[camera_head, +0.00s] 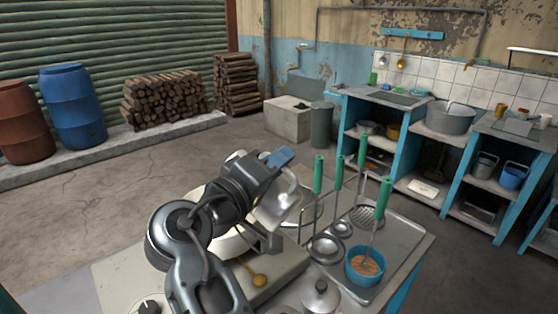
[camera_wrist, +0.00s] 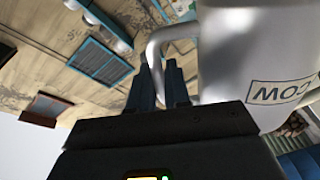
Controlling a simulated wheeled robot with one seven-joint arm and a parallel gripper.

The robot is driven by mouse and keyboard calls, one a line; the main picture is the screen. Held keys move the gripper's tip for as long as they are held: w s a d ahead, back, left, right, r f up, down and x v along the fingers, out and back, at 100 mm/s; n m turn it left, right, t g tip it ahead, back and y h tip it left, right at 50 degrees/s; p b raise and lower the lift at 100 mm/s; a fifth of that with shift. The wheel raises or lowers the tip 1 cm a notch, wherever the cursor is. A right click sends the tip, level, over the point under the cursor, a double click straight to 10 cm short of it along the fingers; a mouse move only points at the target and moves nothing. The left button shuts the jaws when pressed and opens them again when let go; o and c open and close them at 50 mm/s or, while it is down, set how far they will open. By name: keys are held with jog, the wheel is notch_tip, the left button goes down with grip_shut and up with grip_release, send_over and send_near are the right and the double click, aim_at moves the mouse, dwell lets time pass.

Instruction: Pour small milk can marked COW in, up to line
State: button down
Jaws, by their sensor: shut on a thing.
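The small metal milk can (camera_head: 272,212) is in my gripper, held by its curved handle; it looks tilted in the head view. In the wrist view the can (camera_wrist: 235,65) fills the right side, with the word COW upside down on its wall. My gripper (camera_head: 284,157) has its blue jaws at the handle, and the jaws (camera_wrist: 172,85) also show in the wrist view. The can's mouth, any milk and any line inside the pot cannot be made out.
A metal tray (camera_head: 404,240) with green-handled ladles and a blue bowl (camera_head: 364,266) lies right of the pot. Blue kitchen counters (camera_head: 388,97) stand farther back, across open floor.

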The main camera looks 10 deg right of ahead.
jog(key=shift+w+a+r+n+p, duration=0.3)
jog(key=shift+r+n+p, duration=0.1)
jog(key=shift+n, duration=0.2)
jog(key=shift+w+a+r+n, duration=0.25)
jog(key=shift+w+a+n, duration=0.35)
jog(key=shift+n, duration=0.5)
jog(key=shift+s, duration=0.1)
